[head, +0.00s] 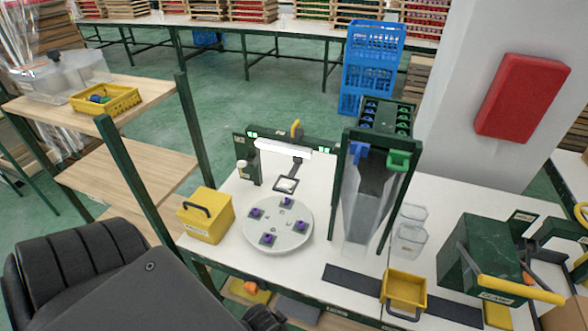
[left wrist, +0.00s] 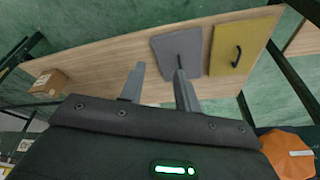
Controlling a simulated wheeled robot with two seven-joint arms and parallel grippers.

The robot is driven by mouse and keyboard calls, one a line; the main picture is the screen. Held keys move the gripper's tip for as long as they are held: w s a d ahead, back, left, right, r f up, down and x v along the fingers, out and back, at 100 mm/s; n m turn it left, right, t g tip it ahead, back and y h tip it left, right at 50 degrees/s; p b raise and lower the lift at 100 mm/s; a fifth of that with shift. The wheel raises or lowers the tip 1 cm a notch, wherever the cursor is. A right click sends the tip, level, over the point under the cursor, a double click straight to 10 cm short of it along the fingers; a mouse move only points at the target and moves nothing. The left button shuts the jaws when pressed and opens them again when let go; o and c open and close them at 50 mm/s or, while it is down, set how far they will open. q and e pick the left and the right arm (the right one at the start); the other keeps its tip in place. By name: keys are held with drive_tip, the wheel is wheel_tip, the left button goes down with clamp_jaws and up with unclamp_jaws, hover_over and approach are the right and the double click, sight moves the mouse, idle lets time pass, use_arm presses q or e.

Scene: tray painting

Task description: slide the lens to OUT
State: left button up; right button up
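What looks like the lens is a small dark-framed square plate (head: 286,185) with a pale middle, on a dark arm below the white lamp bar (head: 283,149) at the back of the white table. It lies just behind the round turntable. I cannot read any OUT mark at this size. My left gripper (left wrist: 159,78) shows in the left wrist view with its two grey fingers apart and nothing between them. It is over a wooden shelf with a grey panel (left wrist: 178,52) and a yellow panel (left wrist: 238,48), away from the lens. My right gripper is not in view.
The round turntable (head: 278,248) carries several purple-marked pieces. A yellow box (head: 206,215) stands left of it; a grey chute (head: 366,205) in a green frame stands right. A yellow bin (head: 404,291) and green press (head: 483,256) are farther right. A wooden rack (head: 140,157) stands left.

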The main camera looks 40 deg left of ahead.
use_arm(q)
wheel_tip(320, 180, up, 15)
drive_tip(key=w+t+p, duration=0.1)
drive_tip(key=w+p, duration=0.1)
drive_tip(key=w, duration=0.1)
drive_tip(key=n+t+y+p, duration=0.2)
drive_tip(key=n+t+y, duration=0.5)
drive_tip(key=t, duration=0.5)
approach(294, 126)
drive_tip(key=shift+n+h, duration=0.4)
drive_tip(key=p+x, duration=0.1)
drive_tip(key=x, duration=0.2)
drive_tip(key=p+x, duration=0.1)
drive_tip(key=x, duration=0.3)
drive_tip(key=p+x, duration=0.1)
drive_tip(key=x, duration=0.2)
drive_tip(key=shift+w+a+f, duration=0.1)
drive_tip(key=shift+w+a, duration=0.05)
drive_tip(key=shift+a, duration=0.35)
clamp_jaws()
drive_tip(key=shift+d, duration=0.1)
